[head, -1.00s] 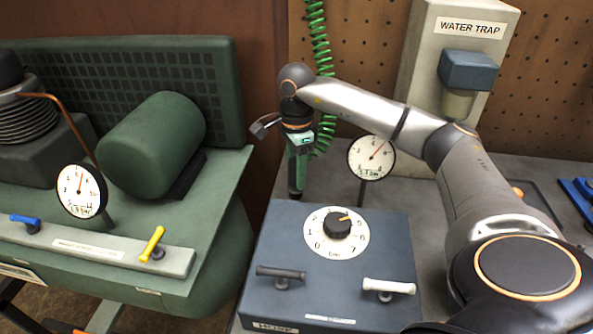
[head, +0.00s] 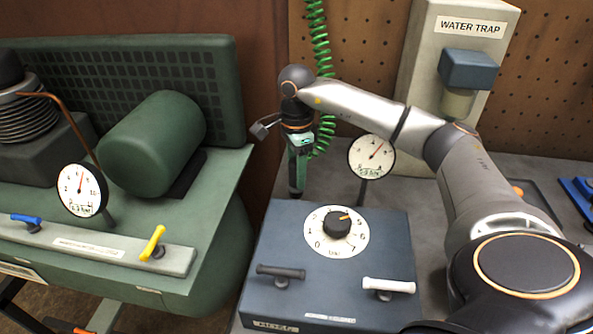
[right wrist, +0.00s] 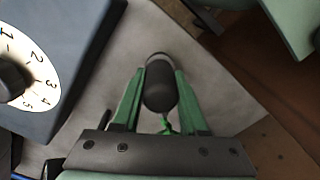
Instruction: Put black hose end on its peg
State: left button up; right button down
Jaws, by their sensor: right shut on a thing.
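My right gripper (head: 298,162) points down behind the back left corner of the blue-grey control box. In the right wrist view, its two green fingers (right wrist: 160,88) are shut on the black hose end (right wrist: 159,93), a dark rounded cylinder with a pale metal tip. A bit of green hose shows at its near end. The green coiled hose (head: 320,45) hangs behind the gripper in the head view. I cannot make out the peg in either view. My left gripper is not in view.
The control box (head: 265,232) has a dial (head: 337,225), a dark lever (head: 281,273) and a white lever (head: 388,286). A gauge (head: 371,157) stands close right of the gripper. The water trap (head: 468,70) is at the back. A green compressor (head: 153,145) fills the left.

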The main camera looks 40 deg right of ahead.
jog(key=shift+f, duration=0.4)
jog(key=c, duration=0.9)
grip_release()
jog(key=shift+o, duration=0.9)
